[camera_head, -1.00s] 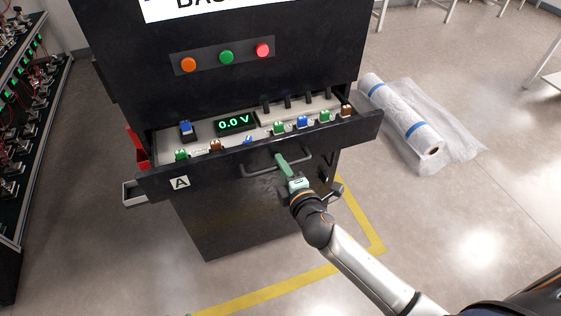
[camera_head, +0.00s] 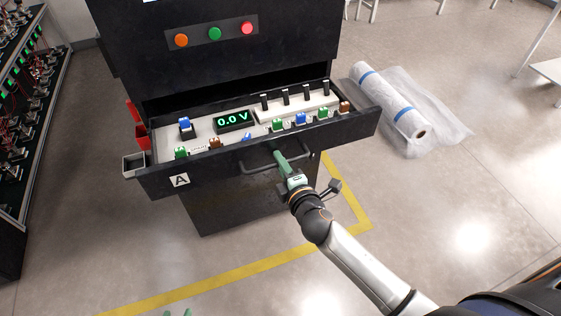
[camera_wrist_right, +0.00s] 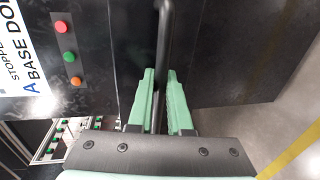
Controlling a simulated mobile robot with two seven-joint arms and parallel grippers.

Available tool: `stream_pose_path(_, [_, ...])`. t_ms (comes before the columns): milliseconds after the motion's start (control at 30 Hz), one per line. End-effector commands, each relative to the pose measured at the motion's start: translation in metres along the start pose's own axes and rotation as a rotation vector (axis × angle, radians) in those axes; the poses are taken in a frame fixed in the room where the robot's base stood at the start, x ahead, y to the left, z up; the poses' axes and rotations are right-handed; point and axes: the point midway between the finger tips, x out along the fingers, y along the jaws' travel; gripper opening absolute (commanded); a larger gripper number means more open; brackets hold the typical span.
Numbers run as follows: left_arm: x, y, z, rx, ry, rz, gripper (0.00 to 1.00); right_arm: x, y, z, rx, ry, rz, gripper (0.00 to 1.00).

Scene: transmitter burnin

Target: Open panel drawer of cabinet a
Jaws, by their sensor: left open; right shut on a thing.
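The black cabinet (camera_head: 110,50) stands in the middle of the head view. Its panel drawer (camera_head: 215,172), labelled A, is pulled out, with a 0.0 V display (camera_head: 234,120), coloured terminals and black switches showing inside. My right gripper (camera_head: 279,158) is shut on the drawer's black handle (camera_head: 253,169) at the front. In the right wrist view, the green fingers (camera_wrist_right: 160,92) lie on both sides of the handle bar (camera_wrist_right: 164,35). My left gripper (camera_head: 178,313) shows only as two green fingertips, apart, at the bottom edge, away from the drawer.
A rack with green lights (camera_head: 30,80) stands at the far left. A wrapped roll (camera_head: 390,105) lies on the floor right of the cabinet. Yellow floor tape (camera_head: 250,270) runs in front; the floor there is clear.

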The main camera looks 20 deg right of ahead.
Motion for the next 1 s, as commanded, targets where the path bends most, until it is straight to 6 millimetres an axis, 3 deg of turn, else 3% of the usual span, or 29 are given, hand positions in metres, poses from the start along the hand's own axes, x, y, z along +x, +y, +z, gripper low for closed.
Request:
stream_pose_path(267, [0.0,0.0,0.0,0.0,0.001,0.0,0.5,0.001,0.0,0.002,-0.001,-0.004,0.0,0.0])
stream_pose_path(300, [0.0,0.0,0.0,0.0,0.001,0.0,0.5,0.001,0.0,0.002,-0.001,-0.004,0.0,0.19])
stream_pose_path(400, [0.0,0.0,0.0,0.0,0.001,0.0,0.5,0.001,0.001,0.001,-0.001,-0.003,0.001,0.29])
stream_pose_path(733, [0.0,0.0,-0.001,0.001,0.001,0.0,0.5,-0.004,0.001,0.0,0.0,0.0,0.003,0.29])
stream_pose_path(1000, [0.001,0.0,0.0,0.001,0.002,0.0,0.5,-0.048,-0.001,0.0,0.0,0.0,-0.002,0.29])
